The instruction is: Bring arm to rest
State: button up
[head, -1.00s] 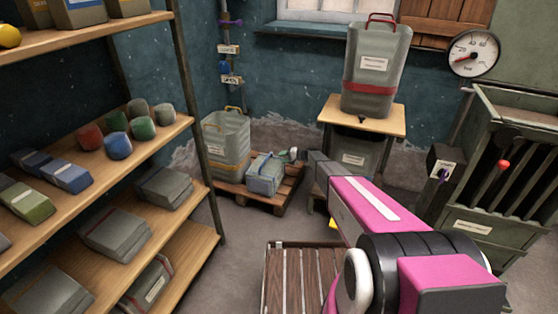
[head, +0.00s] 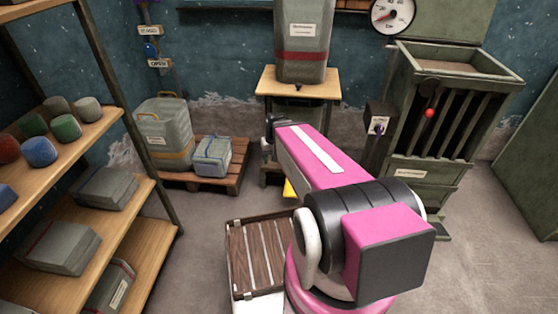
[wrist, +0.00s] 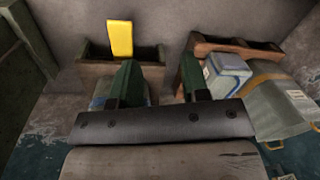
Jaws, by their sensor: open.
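My arm (head: 320,165), magenta with a white stripe and black joint rings, reaches away from me toward the wooden stand. Its far end is small and dark in the head view, and the fingers cannot be made out there. In the wrist view my gripper (wrist: 160,82) shows two dark green fingers set well apart, with nothing held between them. A pallet with a blue-and-white package (wrist: 225,75) lies beyond the fingers at the right. A yellow piece (wrist: 120,38) stands out beyond the left finger.
A wooden stand (head: 312,82) bears a grey canister (head: 303,40) close to the arm's far end. A green barred cabinet (head: 440,110) stands to the right. A shelf unit (head: 135,210) stands left, a slatted crate (head: 258,255) in front. Floor at right is clear.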

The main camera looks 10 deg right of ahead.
jog(key=shift+h, duration=0.6)
jog(key=s, duration=0.1)
jog(key=s+d+r, duration=0.2)
jog(key=s, duration=0.1)
dwell(0.5)
